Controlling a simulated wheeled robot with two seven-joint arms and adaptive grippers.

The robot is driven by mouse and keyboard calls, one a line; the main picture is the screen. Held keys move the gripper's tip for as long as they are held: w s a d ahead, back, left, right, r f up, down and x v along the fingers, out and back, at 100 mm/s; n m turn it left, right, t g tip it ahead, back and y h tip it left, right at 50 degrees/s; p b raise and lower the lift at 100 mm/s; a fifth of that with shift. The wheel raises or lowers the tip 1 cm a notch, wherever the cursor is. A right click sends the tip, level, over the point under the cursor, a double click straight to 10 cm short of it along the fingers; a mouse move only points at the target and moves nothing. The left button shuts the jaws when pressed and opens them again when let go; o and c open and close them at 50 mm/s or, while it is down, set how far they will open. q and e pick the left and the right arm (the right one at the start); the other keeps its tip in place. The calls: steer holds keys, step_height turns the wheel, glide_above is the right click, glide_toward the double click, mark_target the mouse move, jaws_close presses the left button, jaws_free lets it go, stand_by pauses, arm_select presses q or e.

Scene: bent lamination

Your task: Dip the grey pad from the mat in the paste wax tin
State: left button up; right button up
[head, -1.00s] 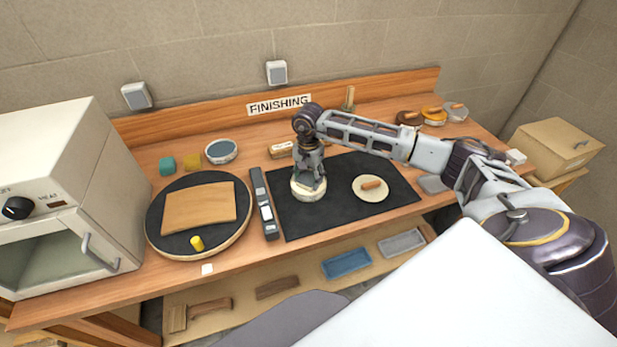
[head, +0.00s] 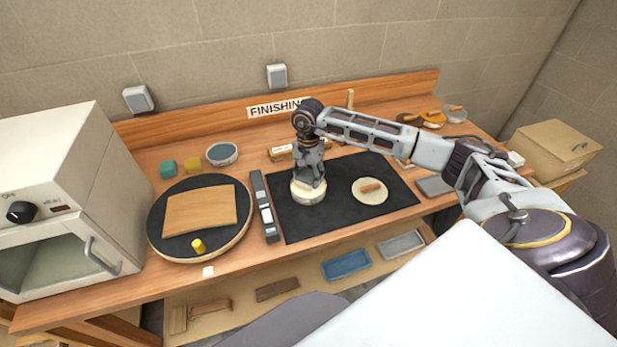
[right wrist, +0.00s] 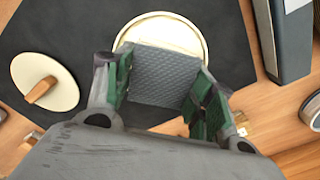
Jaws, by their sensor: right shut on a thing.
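My right gripper (head: 309,180) is shut on the grey pad (right wrist: 165,76), a square textured piece that fills the space between the fingers in the right wrist view. The gripper (right wrist: 163,92) points down over the round cream paste wax tin (right wrist: 193,37), which stands on the dark mat (head: 338,222). In the head view the tin (head: 308,195) is right beneath the fingers, and the pad is hidden there. I cannot tell whether the pad touches the wax. My left gripper is not in view.
A cream disc (head: 361,196) with a wooden handle lies on the mat, right of the tin. A long grey tool (head: 264,205) lies along the mat's left edge. A round dark turntable (head: 164,232) holds a bent wood sheet (head: 202,210). A white oven (head: 55,150) stands at far left.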

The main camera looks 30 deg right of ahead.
steer(key=shift+r+p, duration=0.8)
steer(key=shift+r, duration=1.45)
